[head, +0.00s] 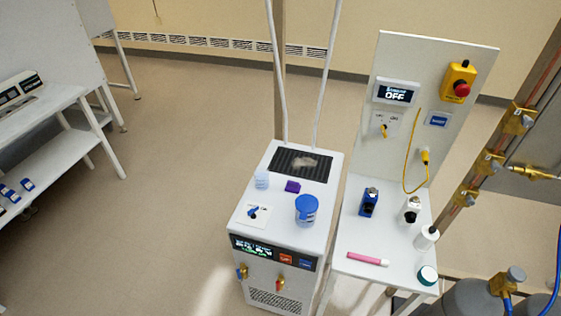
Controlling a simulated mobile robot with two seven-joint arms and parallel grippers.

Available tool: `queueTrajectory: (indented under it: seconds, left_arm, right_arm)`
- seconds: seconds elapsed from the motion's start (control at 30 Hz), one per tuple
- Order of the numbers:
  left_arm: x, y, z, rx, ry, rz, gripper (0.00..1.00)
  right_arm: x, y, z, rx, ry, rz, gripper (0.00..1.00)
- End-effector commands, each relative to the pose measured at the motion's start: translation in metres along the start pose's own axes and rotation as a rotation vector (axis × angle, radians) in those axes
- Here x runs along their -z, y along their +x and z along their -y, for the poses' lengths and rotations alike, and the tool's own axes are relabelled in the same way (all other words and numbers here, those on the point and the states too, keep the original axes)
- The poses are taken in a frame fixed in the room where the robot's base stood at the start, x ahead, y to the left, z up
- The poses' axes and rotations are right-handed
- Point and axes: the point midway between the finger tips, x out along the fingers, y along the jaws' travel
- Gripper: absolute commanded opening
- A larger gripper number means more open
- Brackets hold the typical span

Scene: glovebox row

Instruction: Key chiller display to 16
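The chiller is a white floor-standing box (262,222) in the middle of the head view. Its dark display (254,246) is on the upper front face, with lit white and green characters too small to read. An orange button (286,258) and a blue button (306,263) sit to the right of the display. A blue-handled switch on a white plate (258,213) is on the chiller's top. Neither of my grippers is in view.
A blue-lidded jar (306,208), a purple block (292,187) and a small clear cup (261,180) stand on the chiller. Gas cylinders (475,298) stand lower right. Floor at left is open.

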Motion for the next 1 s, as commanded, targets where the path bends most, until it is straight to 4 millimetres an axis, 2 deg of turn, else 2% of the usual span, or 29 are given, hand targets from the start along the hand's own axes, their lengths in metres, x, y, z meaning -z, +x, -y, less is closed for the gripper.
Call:
queueTrajectory:
  seconds: [0.03,0.27,1.0]
  left_arm:
    - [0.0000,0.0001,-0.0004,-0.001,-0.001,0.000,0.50]
    - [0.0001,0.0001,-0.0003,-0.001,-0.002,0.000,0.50]
    - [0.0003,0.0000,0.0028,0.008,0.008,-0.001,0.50]
  right_arm:
    - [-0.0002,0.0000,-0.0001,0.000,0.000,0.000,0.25]
    - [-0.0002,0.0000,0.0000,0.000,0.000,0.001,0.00]
    - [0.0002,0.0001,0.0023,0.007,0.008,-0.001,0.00]
